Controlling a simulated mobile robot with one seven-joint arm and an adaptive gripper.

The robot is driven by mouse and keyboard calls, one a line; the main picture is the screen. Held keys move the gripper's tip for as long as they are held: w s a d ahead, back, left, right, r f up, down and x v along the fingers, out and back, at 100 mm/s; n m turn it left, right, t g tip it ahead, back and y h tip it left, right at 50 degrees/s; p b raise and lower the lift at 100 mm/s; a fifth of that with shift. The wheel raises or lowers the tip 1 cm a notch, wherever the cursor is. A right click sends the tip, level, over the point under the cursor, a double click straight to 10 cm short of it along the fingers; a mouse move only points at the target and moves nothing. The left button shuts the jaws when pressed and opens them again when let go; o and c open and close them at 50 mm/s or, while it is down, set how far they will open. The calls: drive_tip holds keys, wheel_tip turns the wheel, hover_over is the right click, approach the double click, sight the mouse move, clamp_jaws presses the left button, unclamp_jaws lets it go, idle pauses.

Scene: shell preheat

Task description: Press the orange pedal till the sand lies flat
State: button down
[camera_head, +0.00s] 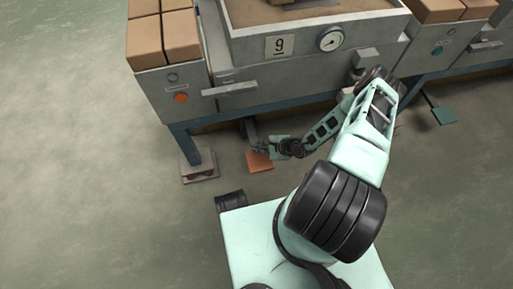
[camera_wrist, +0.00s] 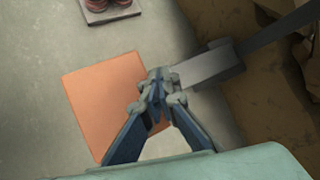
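The orange pedal (camera_head: 259,162) is a flat square plate low over the floor, in front of the grey machine. It also shows in the wrist view (camera_wrist: 98,98), left of and partly behind the fingers. My gripper (camera_head: 262,147) is at the pedal's upper edge in the head view. In the wrist view my gripper (camera_wrist: 158,88) has its fingertips together with nothing seen between them. I cannot tell whether the fingers touch the pedal.
The grey machine (camera_head: 290,66) bears a number 9 plate (camera_head: 280,46) and a dial gauge (camera_head: 331,39). Brown boxes (camera_head: 163,38) stand at left. A teal pedal (camera_head: 444,115) lies at right. A grey foot plate (camera_head: 199,167) is left of the orange pedal. Open floor lies left.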

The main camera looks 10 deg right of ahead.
drive_tip(key=shift+s+f+b, duration=0.2)
drive_tip(key=shift+f+b, duration=0.15)
drive_tip(key=shift+f, duration=0.55)
drive_tip(key=shift+s+f+b, duration=0.15)
drive_tip(key=shift+f+b, duration=0.2)
drive_tip(key=shift+f, duration=0.5)
idle(0.9)
idle(0.4)
wheel_tip(320, 180, up, 5)
drive_tip(key=p, duration=0.5)
drive_tip(key=shift+w+r, duration=0.1)
drive_tip(key=shift+r, duration=0.1)
drive_tip(key=shift+w+r+p, duration=0.15)
drive_tip(key=shift+r+p, duration=0.15)
drive_tip(key=shift+p, duration=0.2)
drive_tip(key=shift+r, duration=0.1)
drive_tip(key=r+p, duration=0.5)
drive_tip(key=shift+w, duration=0.25)
drive_tip(key=shift+f, duration=0.1)
